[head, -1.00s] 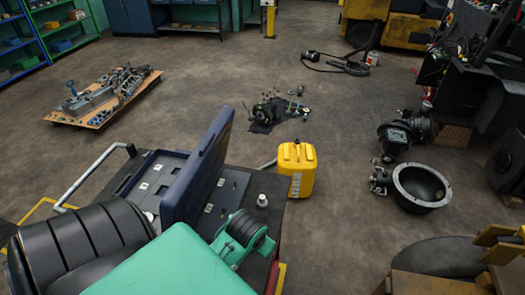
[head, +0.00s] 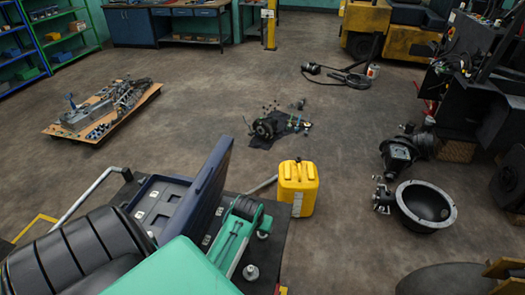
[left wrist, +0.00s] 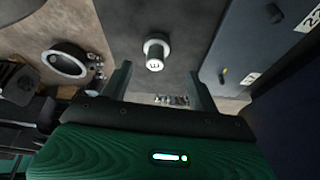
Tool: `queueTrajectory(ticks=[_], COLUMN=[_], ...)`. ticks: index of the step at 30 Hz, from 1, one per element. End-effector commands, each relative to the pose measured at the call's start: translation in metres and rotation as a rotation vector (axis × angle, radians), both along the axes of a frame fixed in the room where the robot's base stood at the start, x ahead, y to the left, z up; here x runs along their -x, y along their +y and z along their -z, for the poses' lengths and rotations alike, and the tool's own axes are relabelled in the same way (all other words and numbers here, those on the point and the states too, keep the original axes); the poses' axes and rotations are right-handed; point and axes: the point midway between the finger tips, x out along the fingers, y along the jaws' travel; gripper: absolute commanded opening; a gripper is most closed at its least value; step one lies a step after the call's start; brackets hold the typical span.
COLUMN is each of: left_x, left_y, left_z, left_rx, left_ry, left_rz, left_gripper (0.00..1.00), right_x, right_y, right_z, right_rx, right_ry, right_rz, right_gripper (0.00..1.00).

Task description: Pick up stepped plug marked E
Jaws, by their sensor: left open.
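A pale grey stepped plug (head: 250,271) stands upright on the dark top near the front. In the left wrist view the plug (left wrist: 155,52) shows a flange and a dark letter like an E turned on its side. My left gripper (head: 230,248) hangs over the dark top beside the blue case. In the left wrist view my left gripper (left wrist: 162,80) has its two fingers wide apart and nothing between them. The plug lies apart from the fingertips, just beyond the gap. My right gripper is not in view.
The open blue case (head: 200,190) with its raised lid stands close to the gripper. A yellow canister (head: 298,188) stands behind the dark top. The floor beyond has clear room.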

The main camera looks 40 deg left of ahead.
Motion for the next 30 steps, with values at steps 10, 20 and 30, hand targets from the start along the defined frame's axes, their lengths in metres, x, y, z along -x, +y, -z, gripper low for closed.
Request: queueTrajectory(ticks=[10, 20, 30], left_x=[-0.009, -0.023, -0.024], left_y=[0.000, 0.003, 0.004], left_z=[0.017, 0.049, 0.053], left_rx=[0.003, 0.001, 0.000], left_ry=[0.003, 0.002, 0.000], left_rz=[0.001, 0.001, 0.001], left_gripper=[0.61, 0.61, 0.57], right_x=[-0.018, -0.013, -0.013], right_y=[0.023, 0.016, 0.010], right_z=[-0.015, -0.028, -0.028], right_rx=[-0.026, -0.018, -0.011], right_ry=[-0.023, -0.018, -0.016], right_rz=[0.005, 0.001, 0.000], right_gripper=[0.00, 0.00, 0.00])
